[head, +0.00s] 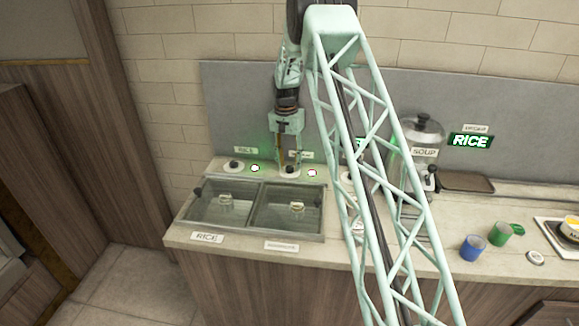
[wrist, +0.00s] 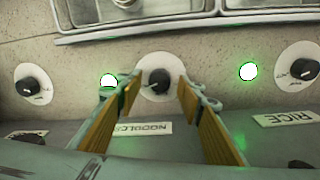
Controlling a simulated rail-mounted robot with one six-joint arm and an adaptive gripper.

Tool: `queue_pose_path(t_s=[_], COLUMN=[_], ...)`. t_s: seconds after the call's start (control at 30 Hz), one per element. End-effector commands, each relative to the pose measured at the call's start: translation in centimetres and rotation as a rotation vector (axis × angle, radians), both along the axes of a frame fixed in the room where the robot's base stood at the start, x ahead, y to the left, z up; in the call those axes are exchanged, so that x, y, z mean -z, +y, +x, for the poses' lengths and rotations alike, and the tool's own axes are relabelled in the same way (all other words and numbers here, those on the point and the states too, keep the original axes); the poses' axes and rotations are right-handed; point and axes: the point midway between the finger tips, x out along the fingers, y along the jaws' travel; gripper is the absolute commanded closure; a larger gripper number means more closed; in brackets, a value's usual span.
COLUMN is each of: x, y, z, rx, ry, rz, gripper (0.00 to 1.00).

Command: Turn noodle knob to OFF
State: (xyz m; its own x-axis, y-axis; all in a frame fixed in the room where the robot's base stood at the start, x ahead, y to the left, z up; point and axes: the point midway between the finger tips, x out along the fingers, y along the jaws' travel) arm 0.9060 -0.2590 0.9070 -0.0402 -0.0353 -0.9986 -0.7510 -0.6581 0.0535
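Gaps show between the fingertips and the knob. My gripper (head: 289,155) points down over the dial in the head view. The knob's pointer setting is too small to read.
The rice knob (wrist: 304,70) and its green lamp (wrist: 248,71) are on the right in the wrist view; another knob (wrist: 32,84) is on the left. Two glass-lidded wells (head: 222,205) (head: 287,212) stand in front.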

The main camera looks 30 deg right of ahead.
Motion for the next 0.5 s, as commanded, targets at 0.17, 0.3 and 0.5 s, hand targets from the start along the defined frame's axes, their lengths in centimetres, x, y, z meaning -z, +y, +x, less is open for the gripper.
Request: queue_pose_path(t_s=[0.17,0.3,0.5], x=[0.78,0.94,0.94], y=[-0.03,-0.04,-0.03], z=[-0.05,-0.06,-0.05], rx=[0.000,0.000,0.000], ry=[0.000,0.000,0.000], rz=[0.000,0.000,0.000], gripper=[0.66,0.66,0.66])
